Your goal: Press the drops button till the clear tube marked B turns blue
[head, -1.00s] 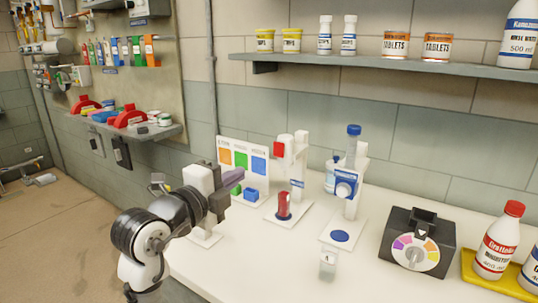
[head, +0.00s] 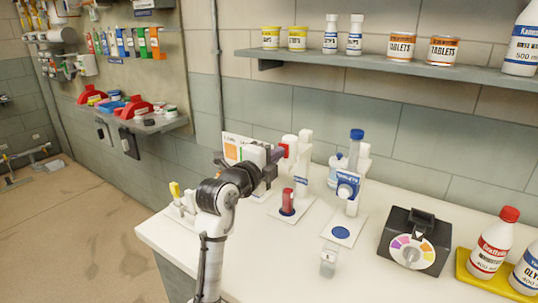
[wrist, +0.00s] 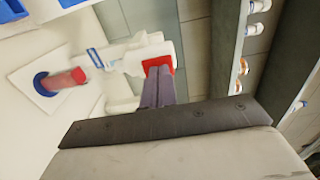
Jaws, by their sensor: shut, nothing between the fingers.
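The drops dispenser (head: 304,165) is a white stand with a red button (head: 284,150) on its head, facing left. My gripper (head: 278,155) is shut and empty, its fingertips at the red button. In the wrist view the purple fingers (wrist: 158,88) overlap the edge of the red button (wrist: 165,66); I cannot tell if they press it. Below the head, a tube with red contents (head: 287,200) stands on a blue disc; it also shows in the wrist view (wrist: 62,81). A small clear vessel (head: 328,262) stands at the front. I cannot read a B on either.
A second dispenser (head: 348,185) with a blue-capped bottle stands to the right. A dark box with a colour dial (head: 412,248) and bottles on a yellow tray (head: 508,290) are further right. A colour card (head: 238,148) is partly hidden behind my arm. A shelf (head: 380,66) runs above.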

